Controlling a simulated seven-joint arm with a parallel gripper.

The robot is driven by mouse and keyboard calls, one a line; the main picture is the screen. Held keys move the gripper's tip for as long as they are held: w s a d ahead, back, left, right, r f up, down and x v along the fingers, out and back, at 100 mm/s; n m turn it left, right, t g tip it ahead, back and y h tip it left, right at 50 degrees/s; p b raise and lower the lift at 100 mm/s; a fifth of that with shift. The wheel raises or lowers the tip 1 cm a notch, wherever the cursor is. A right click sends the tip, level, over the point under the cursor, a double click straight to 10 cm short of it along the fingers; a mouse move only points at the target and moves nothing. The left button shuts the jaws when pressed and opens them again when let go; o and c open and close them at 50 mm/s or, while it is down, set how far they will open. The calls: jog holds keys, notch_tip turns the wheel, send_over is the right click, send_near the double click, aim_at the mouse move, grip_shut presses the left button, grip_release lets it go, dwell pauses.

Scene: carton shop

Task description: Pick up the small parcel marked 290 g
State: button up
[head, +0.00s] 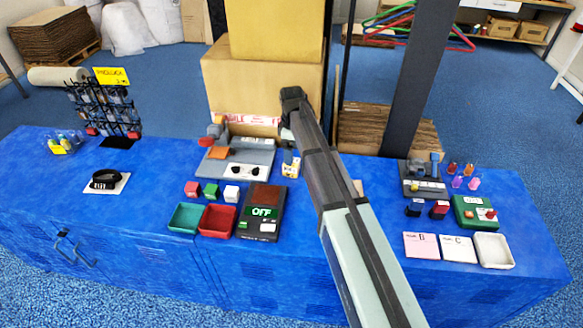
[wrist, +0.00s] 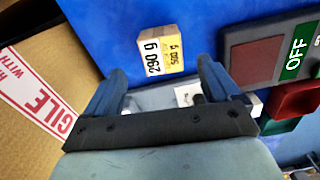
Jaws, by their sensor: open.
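A small brown parcel (wrist: 157,32) lies on the blue bench top in the wrist view, with a white label reading 290 g (wrist: 152,57). A yellow label reading 500 g (wrist: 180,50) sits right against it; I cannot tell whether it belongs to the same box. In the head view a small white and yellow item (head: 290,165) stands by the grey tray, probably this parcel. My gripper (wrist: 162,75) is open and empty, its two dark fingers apart, with the parcel just beyond and roughly between the tips. In the head view its end (head: 287,135) is largely hidden.
A large carton (head: 262,88) with red and white tape stands close behind my gripper. The OFF device (head: 264,211) and red and green trays (head: 217,221) are nearby.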

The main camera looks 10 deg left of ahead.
aim_at(291, 167)
jog(key=shift+s+f, duration=0.1)
jog(key=shift+f, duration=3.6)
jog(key=c, duration=1.3)
jog(key=shift+o, duration=0.2)
jog(key=shift+r, duration=0.1)
